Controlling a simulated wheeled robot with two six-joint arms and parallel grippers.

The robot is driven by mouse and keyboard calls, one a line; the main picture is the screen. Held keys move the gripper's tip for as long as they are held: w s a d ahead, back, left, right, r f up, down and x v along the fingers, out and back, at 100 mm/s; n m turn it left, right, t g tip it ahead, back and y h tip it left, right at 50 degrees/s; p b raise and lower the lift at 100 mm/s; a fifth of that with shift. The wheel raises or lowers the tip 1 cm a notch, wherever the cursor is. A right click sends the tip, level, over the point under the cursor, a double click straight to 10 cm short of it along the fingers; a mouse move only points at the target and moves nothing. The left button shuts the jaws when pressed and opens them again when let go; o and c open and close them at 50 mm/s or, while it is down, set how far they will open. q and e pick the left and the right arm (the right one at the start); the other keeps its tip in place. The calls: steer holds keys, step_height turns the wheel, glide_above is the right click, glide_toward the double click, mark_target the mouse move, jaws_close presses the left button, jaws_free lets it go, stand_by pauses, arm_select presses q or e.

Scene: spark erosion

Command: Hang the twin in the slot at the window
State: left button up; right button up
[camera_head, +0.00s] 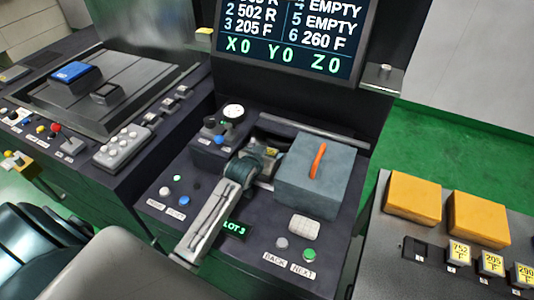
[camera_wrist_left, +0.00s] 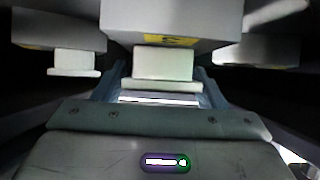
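My left gripper (camera_head: 266,168) reaches into the dark opening, seemingly the window (camera_head: 270,146), left of the grey block with the orange handle. In the left wrist view, its two blue-grey fingers (camera_wrist_left: 160,80) flank a pale stem and flange (camera_wrist_left: 163,68). These sit under a grey block (camera_wrist_left: 170,18) with a yellow label. Whether the fingers press on the flange cannot be told. I cannot tell which piece is the twin. My right gripper is out of view.
A screen (camera_head: 290,35) above lists slots 4 and 5 as EMPTY and 3 as 205 F. The grey block (camera_head: 335,185) stands right of the gripper. A side table at right holds two orange blocks (camera_head: 413,195) (camera_head: 478,218) and several tagged items (camera_head: 458,252). Buttons line the console front.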

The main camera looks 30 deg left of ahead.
arm_select(q)
steer(key=shift+o, duration=0.9)
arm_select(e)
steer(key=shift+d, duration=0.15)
arm_select(q)
steer(key=shift+s+r, duration=0.1)
steer(key=shift+r, duration=0.05)
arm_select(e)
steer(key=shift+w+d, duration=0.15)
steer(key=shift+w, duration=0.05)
arm_select(q)
steer(key=b+v, duration=0.2)
steer(key=v, duration=1)
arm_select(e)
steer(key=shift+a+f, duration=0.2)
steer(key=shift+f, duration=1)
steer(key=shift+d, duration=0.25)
